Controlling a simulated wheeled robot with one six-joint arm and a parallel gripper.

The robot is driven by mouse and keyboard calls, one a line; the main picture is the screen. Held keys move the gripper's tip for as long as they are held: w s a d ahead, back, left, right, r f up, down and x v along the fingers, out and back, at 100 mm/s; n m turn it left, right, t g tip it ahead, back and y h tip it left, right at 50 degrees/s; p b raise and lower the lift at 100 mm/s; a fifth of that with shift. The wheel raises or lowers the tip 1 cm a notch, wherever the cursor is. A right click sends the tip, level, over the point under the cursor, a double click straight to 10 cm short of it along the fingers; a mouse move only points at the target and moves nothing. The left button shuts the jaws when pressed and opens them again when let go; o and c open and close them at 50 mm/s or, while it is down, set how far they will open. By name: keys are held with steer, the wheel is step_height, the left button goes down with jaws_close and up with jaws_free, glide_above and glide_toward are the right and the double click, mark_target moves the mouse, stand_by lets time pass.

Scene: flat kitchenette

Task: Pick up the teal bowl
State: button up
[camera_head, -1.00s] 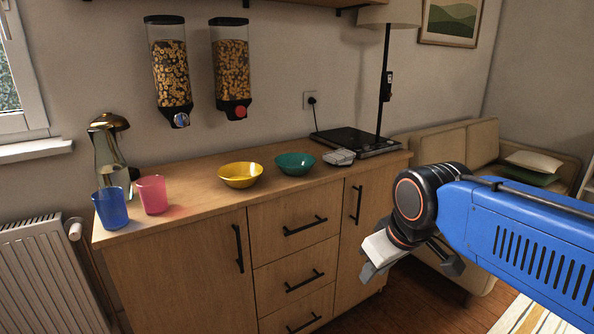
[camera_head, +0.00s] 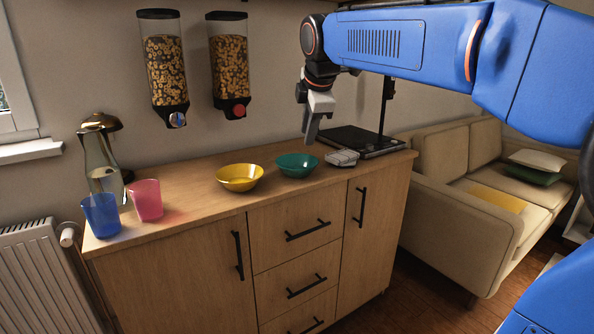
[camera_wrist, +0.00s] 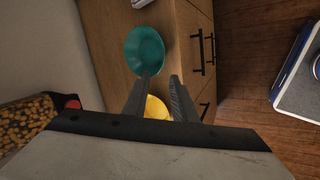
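The teal bowl (camera_head: 297,165) stands upright on the wooden counter, just right of the yellow bowl (camera_head: 240,177). My gripper (camera_head: 312,140) points down above and slightly right of the teal bowl, apart from it. In the wrist view, the teal bowl (camera_wrist: 145,50) lies beyond the two dark fingers (camera_wrist: 160,92). The fingers stand apart with a gap between them, and nothing is held. The yellow bowl (camera_wrist: 156,107) shows partly between the fingers there.
A grey object (camera_head: 342,157) and a black hob (camera_head: 352,141) with a lamp stand right of the teal bowl. A blue cup (camera_head: 101,215), a pink cup (camera_head: 147,199) and a glass jug (camera_head: 103,165) stand at the left. Two cereal dispensers (camera_head: 229,65) hang on the wall behind.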

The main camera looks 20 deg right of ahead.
glide_above(300, 170)
steer(key=s, duration=0.2)
step_height(300, 170, down, 10)
steer(key=shift+s+d+r, duration=0.1)
steer(key=shift+s, duration=0.05)
steer(key=shift+s+x, duration=0.2)
steer(key=shift+x, duration=2.55)
jaws_close()
